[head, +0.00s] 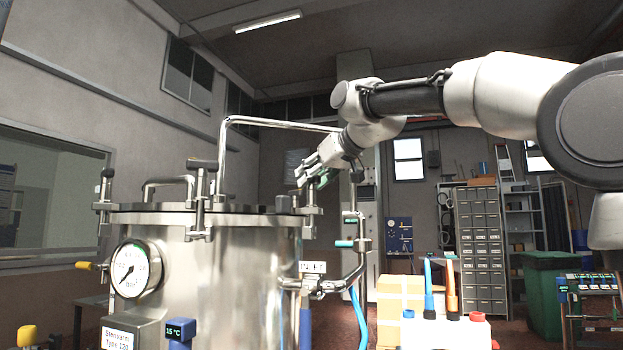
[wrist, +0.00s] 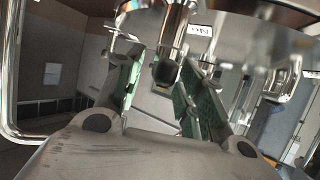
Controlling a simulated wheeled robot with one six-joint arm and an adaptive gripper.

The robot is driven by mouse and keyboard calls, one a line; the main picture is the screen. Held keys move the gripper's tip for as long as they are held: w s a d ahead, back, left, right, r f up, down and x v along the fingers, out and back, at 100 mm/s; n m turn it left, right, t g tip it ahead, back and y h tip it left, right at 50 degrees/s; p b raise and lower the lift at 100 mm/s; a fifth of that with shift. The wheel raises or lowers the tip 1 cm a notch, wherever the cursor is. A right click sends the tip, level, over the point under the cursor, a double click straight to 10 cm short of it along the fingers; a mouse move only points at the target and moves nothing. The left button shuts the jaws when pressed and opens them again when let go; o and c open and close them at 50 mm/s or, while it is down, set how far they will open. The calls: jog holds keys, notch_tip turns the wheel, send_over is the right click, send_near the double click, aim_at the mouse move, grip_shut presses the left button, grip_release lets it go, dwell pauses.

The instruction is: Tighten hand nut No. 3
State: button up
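A steel pressure vessel (head: 240,270) stands at left in the head view, its lid (head: 225,209) held by several clamps with hand nuts. One hand nut (head: 201,164) stands at the front of the lid and another (head: 107,173) at the left edge. My gripper (head: 308,172) is at the right edge of the lid, close to a clamp (head: 311,198). In the wrist view my gripper (wrist: 160,85) is open, with green-padded fingers apart. A dark clamp end (wrist: 165,68) shows between them; I cannot tell whether either finger touches it.
A bent steel pipe (head: 270,121) arches over the lid, close to my arm. A pressure gauge (head: 134,270) is on the vessel front. Valve piping (head: 361,245) runs down the right side. A cardboard box (head: 400,297) and a white canister (head: 447,331) stand at lower right.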

jog(key=shift+w+a+f, duration=0.1)
jog(key=shift+w+a, duration=0.05)
jog(key=shift+w, duration=0.1)
grip_shut()
jog(key=m+t+h, duration=0.1)
jog(key=m+h, duration=0.2)
jog(key=shift+a+f+m+t+h, duration=0.1)
jog(key=shift+m+t+h, duration=0.2)
jog(key=shift+h, duration=0.1)
jog(key=shift+m+t+h, duration=0.3)
jog(key=shift+m+h, duration=1.7)
jog(key=shift+h, duration=0.3)
